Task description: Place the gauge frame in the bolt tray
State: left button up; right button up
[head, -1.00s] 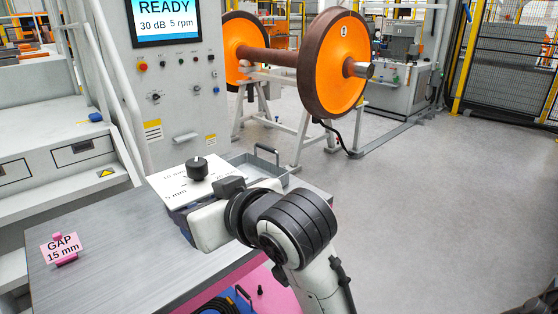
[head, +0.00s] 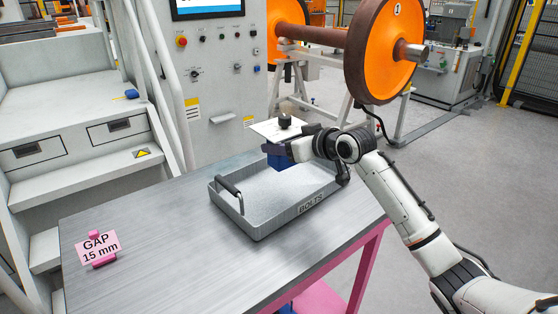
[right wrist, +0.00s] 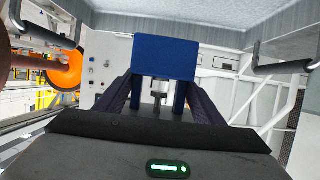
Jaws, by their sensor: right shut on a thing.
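In the right wrist view the blue body (right wrist: 165,57) sits between the two dark fingers (right wrist: 160,95). The tray, marked BOLTS, has black handles at its left and right ends. My left gripper is not in view.
The tray stands on a grey-topped table (head: 160,240) with pink legs. A pink GAP 15 mm sign (head: 98,247) stands at the table's left front. A control panel (head: 218,70) and an orange wheelset (head: 385,50) are behind.

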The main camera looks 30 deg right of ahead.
notch_tip(320, 180, down, 8)
jog(key=shift+s+f, duration=0.1)
jog(key=shift+f, duration=0.1)
dwell(0.3)
jog(key=o, duration=0.9)
jog(key=shift+f, duration=0.25)
jog(key=o, duration=0.4)
jog(key=shift+o, duration=0.2)
jog(key=shift+r, duration=0.15)
jog(key=shift+s+r, duration=0.1)
jog(key=shift+s, duration=0.1)
jog(key=v, duration=1.1)
jog(key=shift+s+r, duration=0.2)
jog(key=shift+s, duration=0.05)
